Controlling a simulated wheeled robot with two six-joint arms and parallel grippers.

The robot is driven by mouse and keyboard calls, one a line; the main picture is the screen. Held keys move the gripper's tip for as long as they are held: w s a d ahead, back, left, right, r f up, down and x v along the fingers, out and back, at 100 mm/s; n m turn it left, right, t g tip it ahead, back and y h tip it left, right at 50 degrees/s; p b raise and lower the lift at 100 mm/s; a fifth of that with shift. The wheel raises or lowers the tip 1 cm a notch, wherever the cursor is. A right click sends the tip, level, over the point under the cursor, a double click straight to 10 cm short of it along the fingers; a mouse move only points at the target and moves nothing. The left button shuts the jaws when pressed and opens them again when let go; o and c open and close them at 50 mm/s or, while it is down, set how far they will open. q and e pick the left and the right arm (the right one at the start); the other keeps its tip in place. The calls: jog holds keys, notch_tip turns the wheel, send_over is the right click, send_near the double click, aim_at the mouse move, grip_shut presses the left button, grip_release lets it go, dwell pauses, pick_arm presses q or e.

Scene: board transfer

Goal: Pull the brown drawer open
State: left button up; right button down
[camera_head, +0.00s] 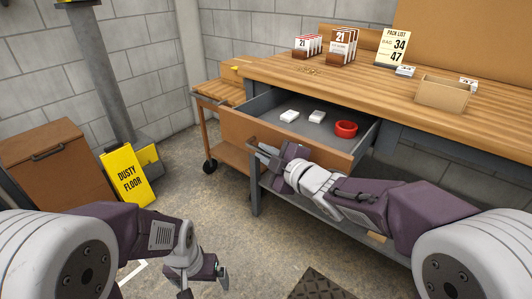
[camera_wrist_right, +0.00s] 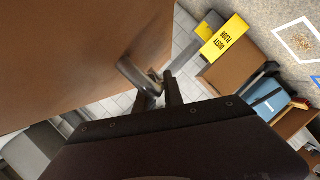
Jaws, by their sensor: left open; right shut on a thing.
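The brown drawer (camera_head: 236,127) under the wooden workbench stands pulled out in the head view. In the right wrist view the brown drawer front (camera_wrist_right: 80,50) fills the left side, and the metal handle (camera_wrist_right: 136,74) lies at the fingers of my right gripper (camera_wrist_right: 163,92). My left gripper (camera_head: 204,285) is open and empty, low over the floor at the bottom of the head view.
The workbench top (camera_head: 300,80) holds cards, a pack list sign (camera_head: 393,47) and an open cardboard box (camera_head: 443,94). A wooden cart (camera_head: 213,92) stands left of the drawer. A yellow sign (camera_head: 126,174) and brown cabinet (camera_head: 45,160) stand further left. Floor before the drawer is mostly clear.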

jog(key=shift+s+a+f, duration=0.1)
jog(key=shift+s+a, duration=0.05)
jog(key=shift+s, duration=0.05)
jog(key=c, duration=1.7)
grip_release()
jog(key=shift+s+d+r, duration=0.15)
jog(key=shift+d+r, duration=0.05)
jog(key=p+v, duration=0.3)
jog(key=v, duration=0.5)
jog(key=shift+s+d+p, duration=0.1)
jog(key=shift+s+p, duration=0.2)
